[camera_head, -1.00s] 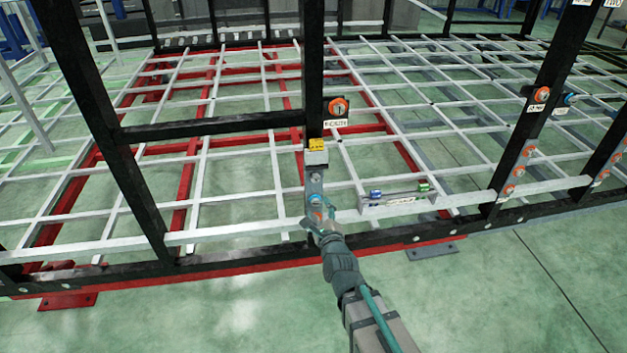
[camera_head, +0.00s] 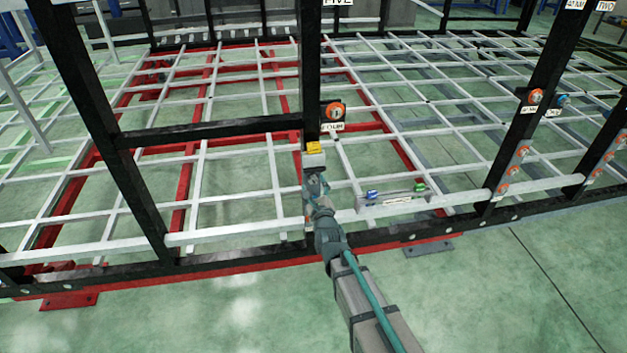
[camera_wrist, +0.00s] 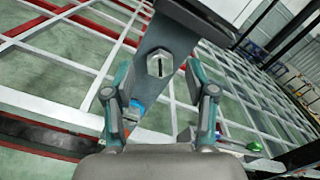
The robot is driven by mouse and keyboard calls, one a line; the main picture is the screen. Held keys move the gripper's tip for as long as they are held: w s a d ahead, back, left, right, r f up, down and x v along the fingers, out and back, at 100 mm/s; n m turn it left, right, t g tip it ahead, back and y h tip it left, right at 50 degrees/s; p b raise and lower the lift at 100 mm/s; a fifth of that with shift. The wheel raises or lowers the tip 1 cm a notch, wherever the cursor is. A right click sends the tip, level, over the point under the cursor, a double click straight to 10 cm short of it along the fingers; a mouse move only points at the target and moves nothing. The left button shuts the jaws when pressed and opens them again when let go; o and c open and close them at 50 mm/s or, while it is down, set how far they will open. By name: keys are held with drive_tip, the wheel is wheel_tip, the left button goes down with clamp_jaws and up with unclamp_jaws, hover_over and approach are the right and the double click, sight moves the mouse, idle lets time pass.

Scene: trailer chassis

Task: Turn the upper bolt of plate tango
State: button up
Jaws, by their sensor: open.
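In the wrist view a grey metal plate (camera_wrist: 166,42) comes down between my fingers, with a silver hex bolt head (camera_wrist: 160,64) on it, marked by a dark slot. My gripper (camera_wrist: 158,80) is open, one finger on each side of the bolt head and apart from it. A small blue and silver part (camera_wrist: 134,110) shows lower down by the left finger; I cannot tell what it is. In the head view my gripper (camera_head: 315,182) is at the black post and covers most of the plate. No label reading tango is legible.
A pale block (camera_head: 314,160) with a yellow top (camera_head: 313,148) sits just above my gripper. An orange round fitting with a "FOUR" label (camera_head: 331,127) is above right. A small rack with blue and green pieces (camera_head: 395,198) stands at right. White rails surround the post.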

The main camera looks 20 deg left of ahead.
drive_tip(key=shift+x, duration=1)
clamp_jaws()
drive_tip(key=shift+f+b, duration=0.15)
drive_tip(key=shift+b, duration=0.2)
